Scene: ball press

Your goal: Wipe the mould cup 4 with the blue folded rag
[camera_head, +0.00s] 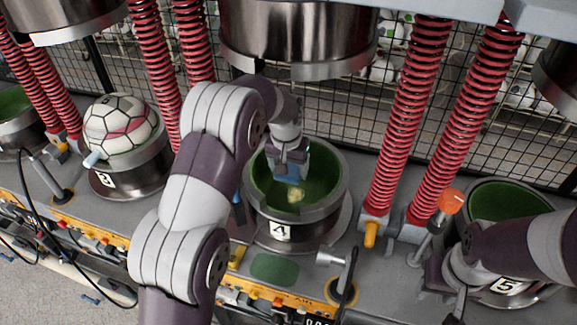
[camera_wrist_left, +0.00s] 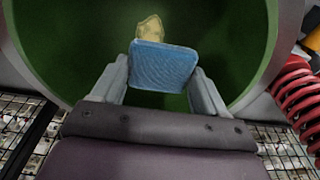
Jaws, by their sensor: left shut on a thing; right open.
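Mould cup 4 (camera_head: 337,203) is a round metal cup with a green inside, its label "4" on the front. My left gripper (camera_head: 290,174) reaches down into it from above. It is shut on the blue folded rag (camera_wrist_left: 163,66), which is held between both fingers over the green inside. A pale yellow smear or lump (camera_head: 295,195) lies in the cup; it also shows in the left wrist view (camera_wrist_left: 150,27), just beyond the rag and partly hidden by it. I cannot tell whether the rag touches the cup. My right gripper (camera_head: 445,283) is open, low beside cup 5.
A metal press head (camera_head: 298,40) hangs above cup 4. Red springs (camera_head: 400,120) stand to its right. A white ball (camera_head: 118,123) sits in cup 3 at left. Green-lined cup 5 (camera_head: 505,198) is partly behind my right arm. A lever (camera_head: 345,275) stands in front of cup 4.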

